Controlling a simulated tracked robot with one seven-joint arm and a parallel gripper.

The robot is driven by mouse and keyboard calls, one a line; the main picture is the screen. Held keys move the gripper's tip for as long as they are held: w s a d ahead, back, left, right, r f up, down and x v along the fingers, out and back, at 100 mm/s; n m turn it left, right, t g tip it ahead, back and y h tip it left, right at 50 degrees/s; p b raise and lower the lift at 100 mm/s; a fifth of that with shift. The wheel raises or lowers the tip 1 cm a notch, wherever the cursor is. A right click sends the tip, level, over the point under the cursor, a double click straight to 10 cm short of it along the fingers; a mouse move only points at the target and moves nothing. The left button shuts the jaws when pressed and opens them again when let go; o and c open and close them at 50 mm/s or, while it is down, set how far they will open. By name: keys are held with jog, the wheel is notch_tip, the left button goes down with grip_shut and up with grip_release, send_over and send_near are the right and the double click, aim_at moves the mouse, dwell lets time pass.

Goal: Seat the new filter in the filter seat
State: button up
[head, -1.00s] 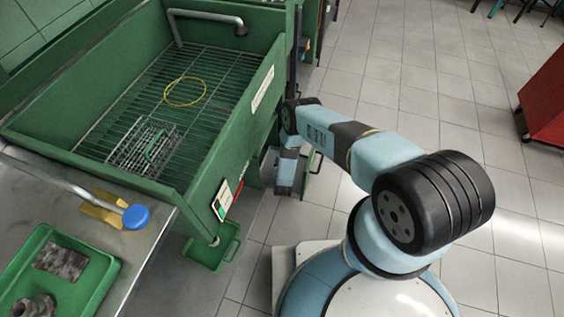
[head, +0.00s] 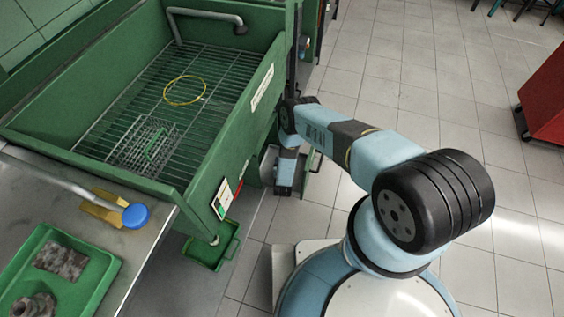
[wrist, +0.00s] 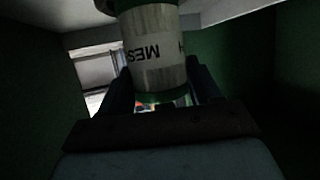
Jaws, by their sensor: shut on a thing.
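The filter (wrist: 155,52) is a pale cylinder with a green lower rim and a white band with dark letters, partly cut off. It stands upright between the fingers of my gripper (wrist: 163,86) in the wrist view, and my gripper is shut on it. I cannot make out the seat in either view. In the head view my gripper and the filter are hidden beside the right wall of the green wash basin.
The green wash basin (head: 228,140) holds a wire basket (head: 147,146) and a yellow ring (head: 184,91). A small green tray (head: 208,252) is low beneath its front corner. Dark green walls close in around my gripper in the wrist view.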

jog(key=shift+f, duration=0.45)
dwell(0.3)
jog(key=o, duration=0.9)
jog(key=shift+c, duration=0.2)
jog(key=v, duration=1.1)
jog(key=shift+s+f, duration=0.1)
jog(key=shift+s, duration=0.1)
dwell(0.5)
